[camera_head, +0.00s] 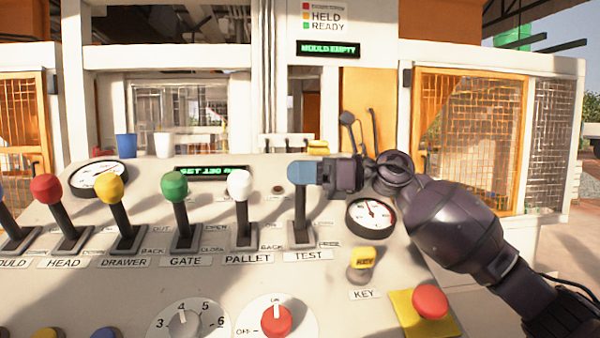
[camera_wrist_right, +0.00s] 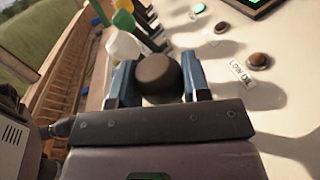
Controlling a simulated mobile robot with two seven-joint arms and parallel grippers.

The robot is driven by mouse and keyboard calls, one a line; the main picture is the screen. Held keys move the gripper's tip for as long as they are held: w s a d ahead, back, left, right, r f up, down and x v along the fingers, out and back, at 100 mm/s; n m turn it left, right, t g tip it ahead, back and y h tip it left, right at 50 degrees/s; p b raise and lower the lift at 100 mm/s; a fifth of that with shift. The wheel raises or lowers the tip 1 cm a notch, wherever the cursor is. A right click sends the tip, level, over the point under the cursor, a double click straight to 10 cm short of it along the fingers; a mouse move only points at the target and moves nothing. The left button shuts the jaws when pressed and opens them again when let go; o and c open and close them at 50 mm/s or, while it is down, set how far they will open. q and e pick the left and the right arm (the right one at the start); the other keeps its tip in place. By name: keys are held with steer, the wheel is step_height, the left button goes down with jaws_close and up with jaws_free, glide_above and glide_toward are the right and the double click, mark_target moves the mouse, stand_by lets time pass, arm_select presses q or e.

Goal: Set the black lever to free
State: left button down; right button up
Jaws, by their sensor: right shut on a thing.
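The black lever's dark round knob (camera_wrist_right: 157,72) sits between the two blue fingers of my right gripper (camera_wrist_right: 160,88) in the right wrist view. In the head view its dark shaft (camera_head: 302,215) rises nearly upright from a slot above the TEST label. My right gripper (camera_head: 300,173) reaches in from the right and is shut on the knob; a blue finger hides the knob there. A partly covered label (camera_head: 328,244), seemingly FREE, lies at the slot's near right. I cannot tell exactly where the lever stands in its slot. My left gripper is not in view.
The white-topped PALLET lever (camera_head: 240,186) stands just left, with green (camera_head: 174,187), yellow (camera_head: 110,189) and red (camera_head: 46,189) levers beyond.

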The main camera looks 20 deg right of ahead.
steer(key=s+a+f+n, duration=0.1)
steer(key=s+f+n, duration=0.2)
steer(key=s, duration=0.4)
steer(key=shift+a+n+y+b, duration=0.25)
steer(key=shift+n+y+b, duration=0.05)
stand_by(0.4)
steer(key=o, duration=1.3)
steer(key=shift+s, duration=0.1)
steer(key=shift+c, duration=0.2)
steer(key=shift+b+v, duration=0.55)
steer(key=shift+v, duration=4.9)
